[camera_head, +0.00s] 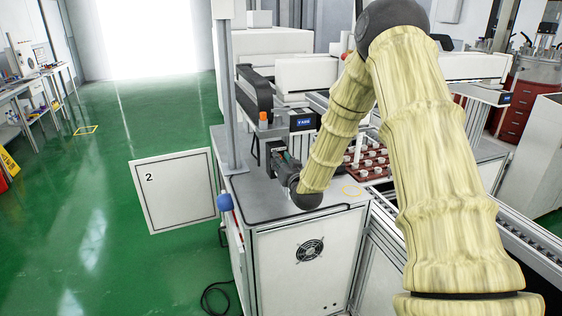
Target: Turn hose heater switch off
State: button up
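My arm, in a pale yellow ribbed cover, reaches from the lower right up and down onto the grey top of a white machine cabinet (308,262). The dark end of my arm with my gripper (279,160) is low over the cabinet top, near a small grey box with a blue display (303,122). The fingers are small and mostly hidden, so I cannot tell whether they are open or touching anything. I cannot make out a hose heater switch; it may be hidden behind my wrist or too small to see.
A white panel marked 2 (175,190) stands out left of the cabinet, with a blue ball (224,201) by its edge. A grey post (226,90) rises behind. A red tray (370,163) holds several white pieces. A black cable (214,297) lies below.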

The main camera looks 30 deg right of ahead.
grip_shut()
jog(key=shift+n, duration=0.3)
jog(key=shift+a+n+b, duration=0.1)
jog(key=shift+n+b, duration=4.05)
jog(key=shift+n, duration=1.55)
jog(key=shift+o, duration=1)
grip_release()
